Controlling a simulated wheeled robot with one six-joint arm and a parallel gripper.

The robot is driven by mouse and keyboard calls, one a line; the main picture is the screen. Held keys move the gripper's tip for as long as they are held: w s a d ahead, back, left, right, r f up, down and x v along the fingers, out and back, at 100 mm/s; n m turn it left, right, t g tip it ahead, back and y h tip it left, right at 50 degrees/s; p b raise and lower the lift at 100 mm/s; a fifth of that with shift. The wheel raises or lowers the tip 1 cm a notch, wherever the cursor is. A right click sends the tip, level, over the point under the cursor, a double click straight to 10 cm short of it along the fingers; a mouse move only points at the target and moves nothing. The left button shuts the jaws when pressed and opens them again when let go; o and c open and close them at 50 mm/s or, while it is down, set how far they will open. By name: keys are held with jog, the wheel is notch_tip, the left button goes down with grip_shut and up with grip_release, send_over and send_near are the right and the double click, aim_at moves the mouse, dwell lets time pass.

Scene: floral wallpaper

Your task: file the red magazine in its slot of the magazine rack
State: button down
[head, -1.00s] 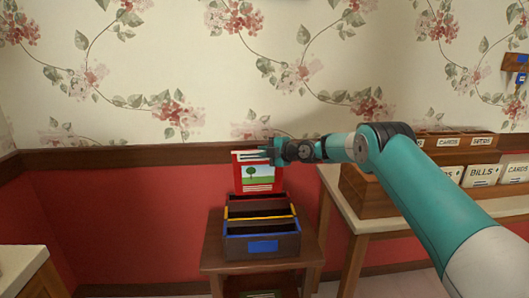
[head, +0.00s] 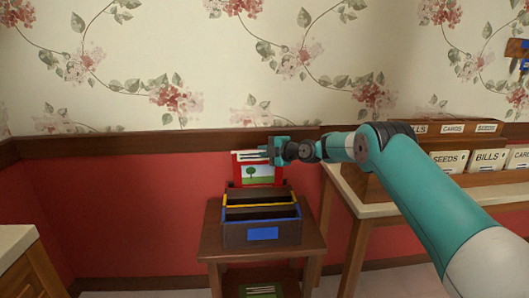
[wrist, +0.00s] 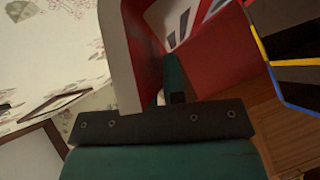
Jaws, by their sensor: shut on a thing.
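The red magazine (head: 258,174) stands upright at the back of the dark magazine rack (head: 234,236), its cover with a green tree facing me. My gripper (head: 271,152) is shut on its upper right part. The rack's rear wall and rim hide the magazine's lower edge, so I cannot tell how deep it sits in the rear slot. The rack has a blue front rim and label, a yellow rim in the middle and a bit of red at the back. In the wrist view the rack's yellow and blue rims (wrist: 294,62) show at the right.
The rack stands on a small wooden table (head: 313,243) against the red wall. A green item (head: 262,290) lies on its lower shelf. At the right, a desk carries a wooden organiser (head: 400,183) with labelled compartments. A counter (head: 17,243) is at the left.

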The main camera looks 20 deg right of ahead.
jog(key=shift+f+b, duration=1.6)
jog(key=shift+f, duration=0.1)
jog(key=c, duration=1.1)
grip_release()
